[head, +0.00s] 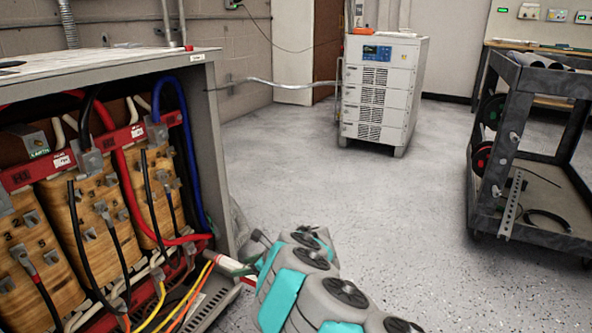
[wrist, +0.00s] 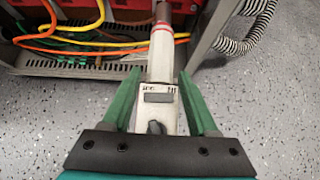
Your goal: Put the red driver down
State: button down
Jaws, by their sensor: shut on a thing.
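The driver (wrist: 160,60) is a whitish tool with a red band and a darker far end. It lies lengthwise between the green fingers of my gripper (wrist: 160,78), which is shut on it. In the wrist view its far end points at the lower edge of the open cabinet. In the head view my gripper (head: 236,266) is at the cabinet's lower right corner, and a whitish and red part of the driver (head: 223,262) shows there. Whether the driver touches the cabinet, I cannot tell.
The open transformer cabinet (head: 222,140) at the left holds wooden-faced coils and many cables. Yellow and orange cables (wrist: 95,40) hang near the driver. A dark cart (head: 515,205) stands at the right, a white unit (head: 382,95) at the back. The speckled floor (head: 400,230) between is clear.

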jog(key=w+d+r+m+t+h, duration=0.1)
jog(key=w+d+r+m+t, duration=0.1)
jog(key=d, duration=0.4)
jog(key=w+d+r+m+t+h, duration=0.1)
jog(key=w+d+r+m, duration=0.15)
jog(key=d, duration=0.25)
jog(key=s+d+r+m+t+h+p, duration=0.1)
jog(key=s+d+r+m+t+h, duration=0.25)
jog(key=d, duration=0.85)
jog(key=s+d+r+m+h, duration=0.4)
jog(key=d+r, duration=0.3)
jog(key=d, duration=0.6)
jog(key=w+r+m+p, duration=0.1)
jog(key=w+r+p, duration=0.3)
jog(key=r+p, duration=0.5)
jog(key=p, duration=0.5)
jog(key=shift+a, duration=0.15)
